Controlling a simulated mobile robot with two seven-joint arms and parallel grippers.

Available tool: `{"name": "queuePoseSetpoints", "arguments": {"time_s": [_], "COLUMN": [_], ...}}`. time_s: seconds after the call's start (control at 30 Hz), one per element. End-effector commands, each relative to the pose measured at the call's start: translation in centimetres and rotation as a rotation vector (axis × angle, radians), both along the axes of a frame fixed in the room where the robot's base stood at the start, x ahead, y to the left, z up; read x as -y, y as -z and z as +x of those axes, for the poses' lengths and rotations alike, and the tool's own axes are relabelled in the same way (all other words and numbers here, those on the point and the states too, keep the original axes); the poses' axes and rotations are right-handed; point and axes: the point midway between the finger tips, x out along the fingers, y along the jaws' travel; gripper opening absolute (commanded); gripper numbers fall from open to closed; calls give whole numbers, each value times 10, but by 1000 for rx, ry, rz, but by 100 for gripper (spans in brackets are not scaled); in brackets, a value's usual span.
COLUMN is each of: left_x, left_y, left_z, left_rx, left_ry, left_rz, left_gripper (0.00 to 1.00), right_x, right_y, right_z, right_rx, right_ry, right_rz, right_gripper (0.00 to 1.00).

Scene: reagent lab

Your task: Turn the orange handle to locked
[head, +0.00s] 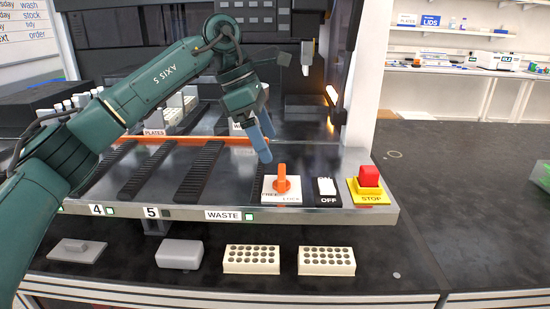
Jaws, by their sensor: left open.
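The orange handle (282,178) stands upright in the picture, on a white plate (296,197) at the front of the machine's deck. The plate reads FREE at the left and LOCK at the right, and the handle points to neither word clearly. My left gripper (266,146) hangs just above and to the left of the handle, with its blue fingers pointing down. It is open and empty, apart from the handle. My right gripper is not in view.
Right of the handle are a black OFF switch (327,191) and a red STOP button (369,176) on a yellow base. Two cream well racks (251,260) (326,261) and a grey block (180,254) lie on the bench in front. The dark bench at the right (460,200) is mostly clear.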

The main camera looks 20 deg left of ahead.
Motion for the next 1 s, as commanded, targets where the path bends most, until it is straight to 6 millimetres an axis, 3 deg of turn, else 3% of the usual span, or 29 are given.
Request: {"name": "queuePoseSetpoints", "arguments": {"time_s": [0.1,0.33,1.0], "left_x": [-9,-20,-22], "left_y": [-25,-52,-56], "left_z": [-2,-6,-6], "left_rx": [2,0,-1], "left_ry": [-2,0,1], "left_rz": [-2,-1,0], "left_gripper": [87,87,87], "right_x": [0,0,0], "right_y": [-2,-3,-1], "right_z": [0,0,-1], "right_rx": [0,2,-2], "right_ry": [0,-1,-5], "right_rz": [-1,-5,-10], "right_gripper": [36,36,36]}}
